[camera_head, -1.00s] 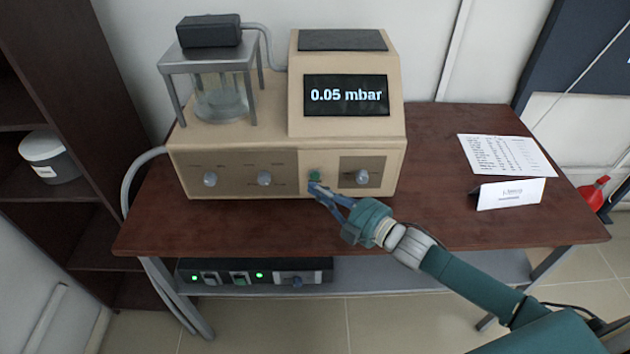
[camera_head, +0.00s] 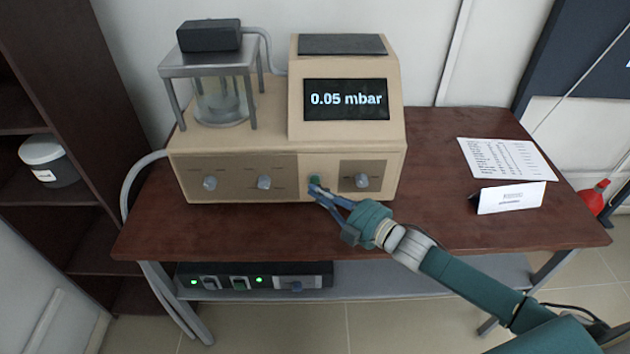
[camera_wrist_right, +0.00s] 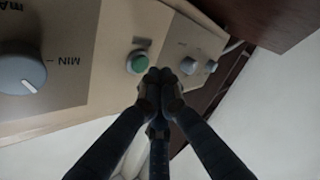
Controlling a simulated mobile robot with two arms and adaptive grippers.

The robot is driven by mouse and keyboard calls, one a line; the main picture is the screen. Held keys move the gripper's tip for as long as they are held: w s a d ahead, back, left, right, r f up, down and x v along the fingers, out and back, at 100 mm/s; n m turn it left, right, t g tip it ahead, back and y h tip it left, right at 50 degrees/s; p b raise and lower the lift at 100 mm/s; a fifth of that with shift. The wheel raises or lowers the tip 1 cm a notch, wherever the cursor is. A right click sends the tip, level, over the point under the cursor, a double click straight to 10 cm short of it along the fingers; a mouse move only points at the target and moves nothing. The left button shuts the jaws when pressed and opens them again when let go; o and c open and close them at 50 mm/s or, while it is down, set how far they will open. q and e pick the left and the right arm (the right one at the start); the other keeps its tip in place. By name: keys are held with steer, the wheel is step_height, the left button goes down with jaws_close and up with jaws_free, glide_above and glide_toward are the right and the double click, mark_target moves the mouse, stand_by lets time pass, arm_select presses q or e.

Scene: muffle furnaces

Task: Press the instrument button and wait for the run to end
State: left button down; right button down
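The beige instrument (camera_head: 230,150) stands on the brown table, and its screen (camera_head: 346,99) reads 0.05 mbar. A green button (camera_head: 315,180) is on its front panel, left of a knob; the button also shows in the right wrist view (camera_wrist_right: 138,62). My right gripper (camera_head: 314,190) is at the button, with its fingertips just below it in the head view. In the right wrist view the fingers (camera_wrist_right: 164,76) are brought together, with nothing between them, beside the button's rim. Whether they touch it I cannot tell. My left gripper is not in view.
A glass chamber (camera_head: 221,103) in a metal frame sits on the instrument's left. A paper sheet (camera_head: 506,158) and a small white sign (camera_head: 511,197) lie to the right. A black unit (camera_head: 255,275) with green lights is on the lower shelf.

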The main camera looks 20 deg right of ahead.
steer(key=shift+w, duration=0.15)
stand_by(0.5)
steer(key=shift+w+d, duration=0.15)
steer(key=shift+w, duration=0.1)
steer(key=shift+w+d+b, duration=0.1)
steer(key=shift+w+b, duration=0.2)
steer(key=shift+w, duration=0.15)
stand_by(0.7)
steer(key=shift+s+r, duration=0.1)
steer(key=shift+s+a+p, duration=0.25)
steer(key=shift+s+p, duration=0.25)
steer(key=shift+s, duration=0.25)
steer(key=shift+s, duration=0.1)
steer(key=s+p, duration=0.1)
steer(key=s, duration=0.1)
steer(key=s+a+p, duration=0.1)
steer(key=s, duration=0.1)
steer(key=shift+s+a, duration=0.2)
steer(key=shift+s, duration=0.1)
